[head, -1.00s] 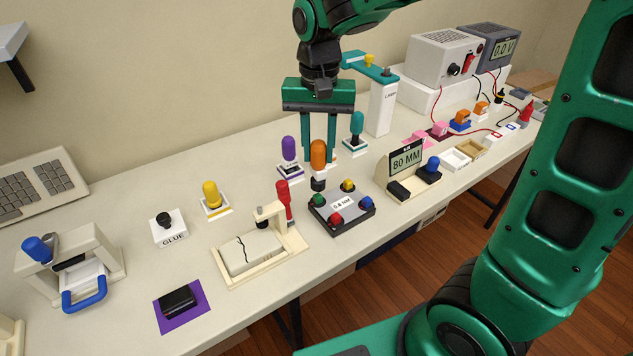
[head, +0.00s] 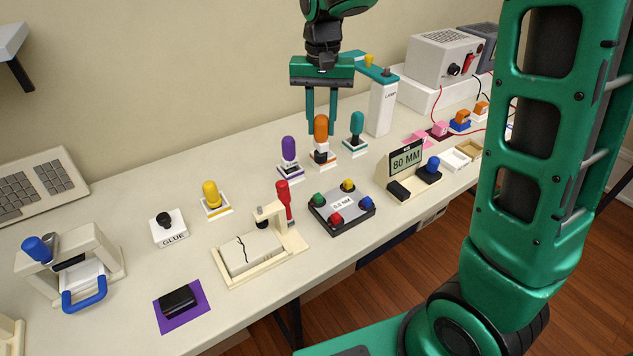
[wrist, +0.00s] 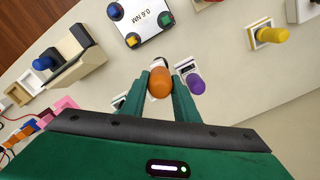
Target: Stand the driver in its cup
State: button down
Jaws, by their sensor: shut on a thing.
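In the wrist view the orange handle (wrist: 160,82) sits between the two green fingers. The driver's cup (head: 323,162), a white square holder with orange trim, is directly under the driver. The driver's lower end is at the cup, but I cannot tell whether it is fully seated. In the wrist view the handle and fingers hide most of the cup.
A purple-handled tool (head: 289,150) stands close to the left and a teal-handled one (head: 357,126) close to the right, each in a holder. The torque tester (head: 342,210) is in front. A tall white post (head: 382,107) with a teal arm rises behind right.

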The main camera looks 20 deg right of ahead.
jog(key=w+d+f, duration=0.2)
jog(key=w+d, duration=0.2)
jog(key=w, duration=0.5)
jog(key=shift+f, duration=0.2)
jog(key=shift+a+r, duration=0.1)
jog(key=shift+r, duration=0.05)
dwell(0.8)
jog(key=shift+f, duration=2.85)
dwell(0.6)
jog(key=c, duration=1.3)
grip_release()
